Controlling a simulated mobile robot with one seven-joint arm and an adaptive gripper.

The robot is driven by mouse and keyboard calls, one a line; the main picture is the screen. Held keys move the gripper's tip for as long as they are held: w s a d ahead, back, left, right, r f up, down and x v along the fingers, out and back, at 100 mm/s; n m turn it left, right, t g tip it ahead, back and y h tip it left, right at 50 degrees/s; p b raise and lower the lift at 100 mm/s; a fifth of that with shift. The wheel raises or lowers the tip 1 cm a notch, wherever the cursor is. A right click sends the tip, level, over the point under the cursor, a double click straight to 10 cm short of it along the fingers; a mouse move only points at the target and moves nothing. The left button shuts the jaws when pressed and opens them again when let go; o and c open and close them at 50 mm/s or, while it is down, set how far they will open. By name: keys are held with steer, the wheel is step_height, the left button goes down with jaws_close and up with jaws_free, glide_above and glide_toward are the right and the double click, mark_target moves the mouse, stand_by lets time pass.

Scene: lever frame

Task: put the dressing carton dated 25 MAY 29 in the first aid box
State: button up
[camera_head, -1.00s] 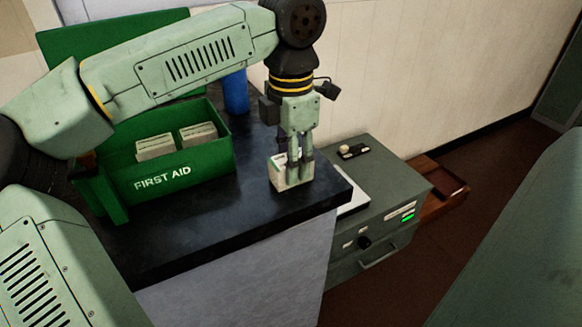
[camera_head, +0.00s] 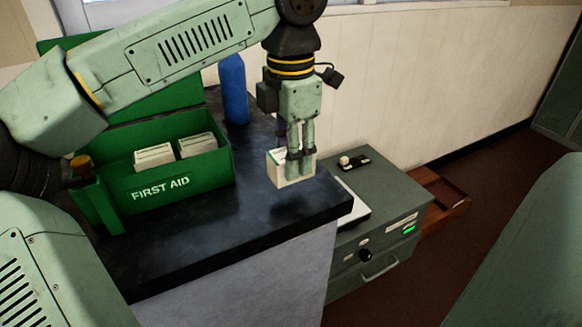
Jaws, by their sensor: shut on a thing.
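My gripper (camera_head: 296,158) points down over the right part of the dark counter and is shut on a small whitish carton (camera_head: 279,172). The fingers cover part of the carton's face, and no date can be read on it. The carton appears to hang a little above the counter, with a dark shadow below it. The green first aid box (camera_head: 160,190) stands open on the counter to the left of my gripper. Several pale cartons (camera_head: 155,156) stand inside it in two groups.
A blue cylinder (camera_head: 233,88) stands behind the box at the right. A grey-green cabinet (camera_head: 385,222) with a knob and green light is beyond the counter's right edge. A reddish-brown wooden tray (camera_head: 440,195) lies beyond it. The counter (camera_head: 240,215) is clear between box and gripper.

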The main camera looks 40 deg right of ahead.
steer(key=s+a+r+b, duration=0.1)
steer(key=s+a+b, duration=0.2)
steer(key=s+a, duration=0.7)
steer(key=shift+a, duration=0.95)
steer(key=shift+s, duration=0.1)
